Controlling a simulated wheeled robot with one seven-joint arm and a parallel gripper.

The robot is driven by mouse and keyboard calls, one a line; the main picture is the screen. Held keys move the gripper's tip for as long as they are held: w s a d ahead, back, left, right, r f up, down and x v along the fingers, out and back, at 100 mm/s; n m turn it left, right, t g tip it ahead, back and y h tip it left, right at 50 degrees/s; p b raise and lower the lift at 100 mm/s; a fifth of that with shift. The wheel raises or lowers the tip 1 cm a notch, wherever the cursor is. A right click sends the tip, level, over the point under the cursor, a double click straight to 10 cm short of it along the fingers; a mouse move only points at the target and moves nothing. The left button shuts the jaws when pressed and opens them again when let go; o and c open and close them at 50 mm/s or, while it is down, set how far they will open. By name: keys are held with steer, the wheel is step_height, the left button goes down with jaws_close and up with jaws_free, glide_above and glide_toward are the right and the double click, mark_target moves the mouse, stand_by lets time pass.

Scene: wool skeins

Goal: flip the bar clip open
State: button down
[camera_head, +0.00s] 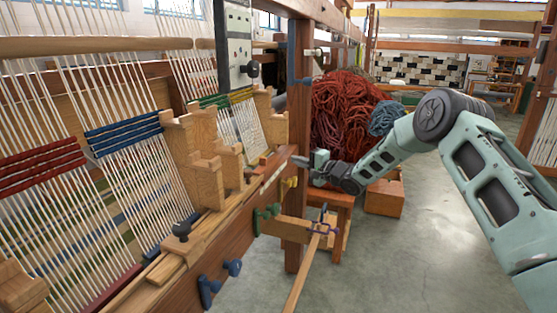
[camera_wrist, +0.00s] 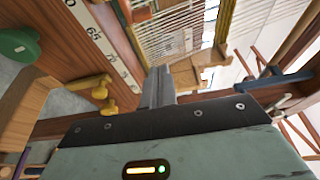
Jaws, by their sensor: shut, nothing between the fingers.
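My gripper (camera_head: 297,160) is at the far right end of the loom's front beam (camera_head: 240,221), its fingers pointing left towards the wood. In the wrist view its grey fingers (camera_wrist: 158,84) are together, with nothing between them. Yellow fittings (camera_head: 291,182) sit on the beam just below the fingertips. In the wrist view, one yellow lever-shaped fitting (camera_wrist: 92,85) lies left of the fingers, apart from them. I cannot tell for certain which fitting is the bar clip, or whether it is open.
Green knobs (camera_head: 266,214) and blue knobs (camera_head: 211,286) stick out along the beam. A numbered white strip (camera_wrist: 101,40) runs along it. A red wool pile (camera_head: 340,115) sits behind my gripper. The floor (camera_head: 425,250) to the right is clear.

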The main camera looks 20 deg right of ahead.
mark_target(260, 166)
steer(key=w+a+p, duration=0.1)
steer(key=w+a, duration=0.3)
steer(key=a, duration=0.4)
steer(key=shift+w+p, duration=0.35)
steer(key=shift+p, duration=0.05)
stand_by(0.3)
